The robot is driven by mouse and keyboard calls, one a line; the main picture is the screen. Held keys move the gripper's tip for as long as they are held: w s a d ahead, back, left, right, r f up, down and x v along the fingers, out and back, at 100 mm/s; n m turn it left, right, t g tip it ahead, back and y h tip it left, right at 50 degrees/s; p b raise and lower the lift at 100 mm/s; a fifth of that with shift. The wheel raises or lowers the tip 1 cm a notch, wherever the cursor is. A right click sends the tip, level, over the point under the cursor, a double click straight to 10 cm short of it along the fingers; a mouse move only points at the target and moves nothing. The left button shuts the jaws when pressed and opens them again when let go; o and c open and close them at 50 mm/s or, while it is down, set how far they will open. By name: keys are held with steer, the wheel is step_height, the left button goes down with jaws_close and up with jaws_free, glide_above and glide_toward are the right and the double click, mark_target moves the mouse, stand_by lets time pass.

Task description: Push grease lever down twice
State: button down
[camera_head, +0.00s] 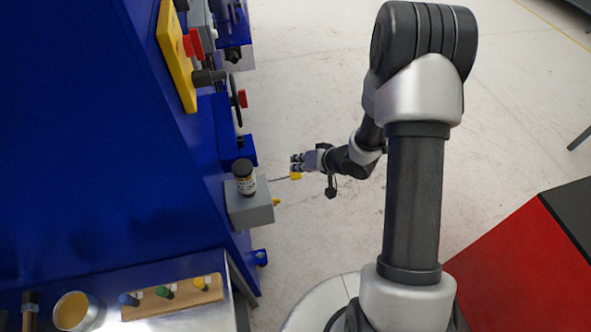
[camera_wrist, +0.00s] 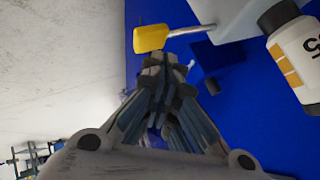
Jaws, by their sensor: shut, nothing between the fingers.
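The grease lever is a thin metal rod with a yellow handle (camera_head: 295,176), sticking out from a grey box (camera_head: 250,205) on the side of the blue machine. In the wrist view the yellow handle (camera_wrist: 150,38) lies just beyond my fingertips, with its rod running right to the grey box (camera_wrist: 222,15). My gripper (camera_head: 297,162) is shut and empty, close beside the handle. It also shows in the wrist view (camera_wrist: 163,62), fingers together. I cannot tell whether the fingertips touch the handle.
The blue machine (camera_head: 100,130) fills the left, with a yellow plate (camera_head: 177,55) and a handwheel (camera_head: 237,100). A metal bench (camera_head: 190,268) holds colored knobs at lower left. Open floor lies beyond the arm.

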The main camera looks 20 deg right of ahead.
steer(key=shift+r, duration=0.2)
step_height(320, 180, up, 5)
steer(key=p, duration=0.5)
steer(key=shift+p, duration=0.3)
stand_by(0.7)
